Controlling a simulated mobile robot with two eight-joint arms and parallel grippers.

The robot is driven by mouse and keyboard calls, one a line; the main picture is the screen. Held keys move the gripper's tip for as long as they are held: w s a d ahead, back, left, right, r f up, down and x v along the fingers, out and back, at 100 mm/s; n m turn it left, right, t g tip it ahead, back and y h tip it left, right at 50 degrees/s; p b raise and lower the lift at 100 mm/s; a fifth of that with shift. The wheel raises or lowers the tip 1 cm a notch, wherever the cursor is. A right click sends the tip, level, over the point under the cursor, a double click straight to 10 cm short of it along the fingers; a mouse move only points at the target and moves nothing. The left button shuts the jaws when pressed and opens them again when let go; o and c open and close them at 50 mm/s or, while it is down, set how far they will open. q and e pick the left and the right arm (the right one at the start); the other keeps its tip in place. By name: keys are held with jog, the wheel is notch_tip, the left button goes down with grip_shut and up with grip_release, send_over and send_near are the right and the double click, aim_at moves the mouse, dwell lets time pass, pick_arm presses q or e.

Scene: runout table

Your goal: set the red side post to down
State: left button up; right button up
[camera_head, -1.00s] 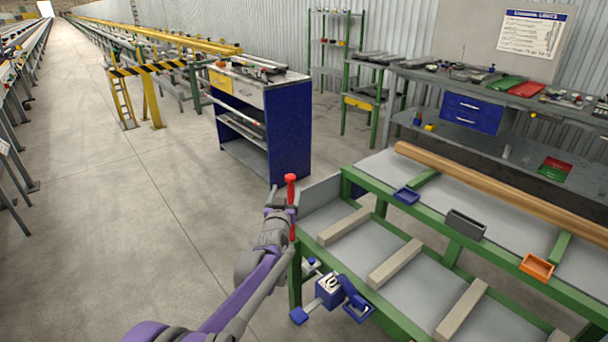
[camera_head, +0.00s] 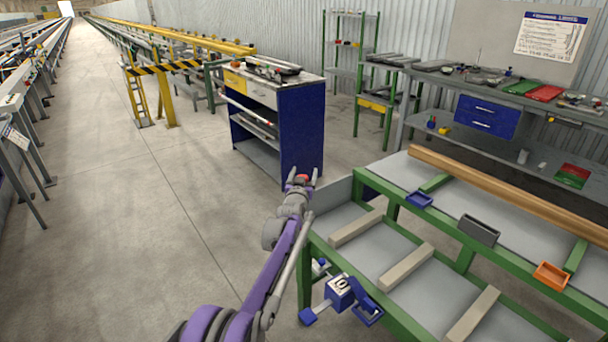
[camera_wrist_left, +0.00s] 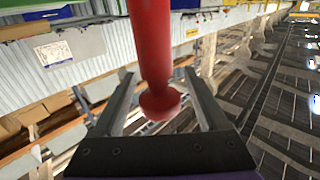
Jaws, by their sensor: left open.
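The red side post (camera_head: 302,179) stands at the near-left corner of the green-framed table (camera_head: 334,243). In the head view only its red head shows, between my gripper's fingers; my arm hides the shaft. My left gripper (camera_head: 302,173) is open, one finger on each side of the post head. In the left wrist view the red post (camera_wrist_left: 152,45) runs in from the top edge, and its flared knob end lies between the two spread fingers of my left gripper (camera_wrist_left: 157,76). Gaps show on both sides of the knob. My right gripper is out of view.
A blue clamp-like device (camera_head: 342,292) hangs at the table's near edge. Blue, grey and orange trays (camera_head: 551,276) sit along the green rail. A blue cabinet (camera_head: 302,130) stands behind the gripper. Open floor lies to the left.

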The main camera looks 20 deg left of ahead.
pick_arm(q)
grip_shut()
dwell(0.4)
dwell(1.0)
